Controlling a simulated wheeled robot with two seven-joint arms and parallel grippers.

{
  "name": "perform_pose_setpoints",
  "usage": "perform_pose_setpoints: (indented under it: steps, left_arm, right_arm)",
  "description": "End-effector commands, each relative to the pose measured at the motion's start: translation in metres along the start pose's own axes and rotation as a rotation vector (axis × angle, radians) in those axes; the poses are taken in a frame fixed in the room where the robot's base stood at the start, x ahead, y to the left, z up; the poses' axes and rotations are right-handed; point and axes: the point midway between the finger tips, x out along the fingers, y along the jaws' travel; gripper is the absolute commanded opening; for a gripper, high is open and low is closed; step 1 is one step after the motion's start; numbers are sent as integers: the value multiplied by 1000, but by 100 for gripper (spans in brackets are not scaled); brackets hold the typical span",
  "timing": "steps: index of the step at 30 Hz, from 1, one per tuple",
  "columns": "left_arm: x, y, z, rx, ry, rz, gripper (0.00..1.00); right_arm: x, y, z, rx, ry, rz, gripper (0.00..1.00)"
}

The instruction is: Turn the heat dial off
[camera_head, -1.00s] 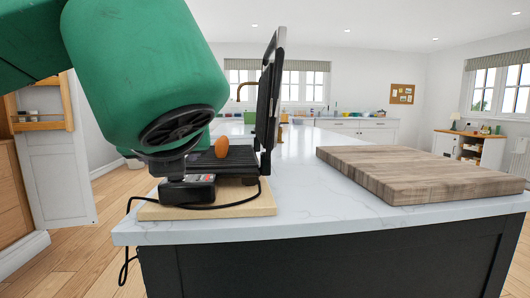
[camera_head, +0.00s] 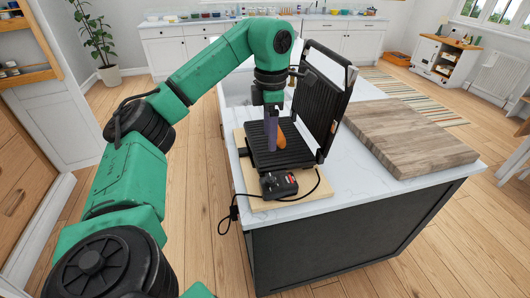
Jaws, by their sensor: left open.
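The grill (camera_head: 318,118) stands on the island with its ribbed lid raised and its lower plate (camera_head: 265,160) exposed. A black control box (camera_head: 279,184) with a small red mark is at its front; the heat dial cannot be made out clearly. An orange rounded item (camera_head: 282,139) is on the lower plate. My left gripper (camera_head: 271,132) is open and points down over the plate, just left of the orange item and behind the control box. Whether it touches either the item or the plate cannot be told. My right gripper is not in view.
The grill rests on a pale wooden board (camera_head: 257,205), with a black cable (camera_head: 233,212) hanging over the island's left edge. A thick wooden chopping board (camera_head: 410,140) lies to the right. Clear white countertop (camera_head: 330,190) lies between them. Floor is free left of the island.

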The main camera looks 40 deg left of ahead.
Motion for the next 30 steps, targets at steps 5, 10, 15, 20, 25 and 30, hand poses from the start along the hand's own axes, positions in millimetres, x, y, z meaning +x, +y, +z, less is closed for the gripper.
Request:
perform_pose_setpoints:
  steps: [5,10,15,20,25,30]
  left_arm:
    - [52,-1,0,-2,2,-3,68]
    - [90,0,-2,-6,4,-4,68]
    - [125,0,-2,-5,3,-2,68]
    - [142,0,-1,-5,-1,-1,68]
    - [144,0,-1,-5,-2,0,68]
    - [144,0,-1,-6,-2,0,30]
  right_arm:
    - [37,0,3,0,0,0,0]
    - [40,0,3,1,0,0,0]
    - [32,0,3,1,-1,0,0]
    - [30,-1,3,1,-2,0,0]
    - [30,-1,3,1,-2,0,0]
    - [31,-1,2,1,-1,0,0]
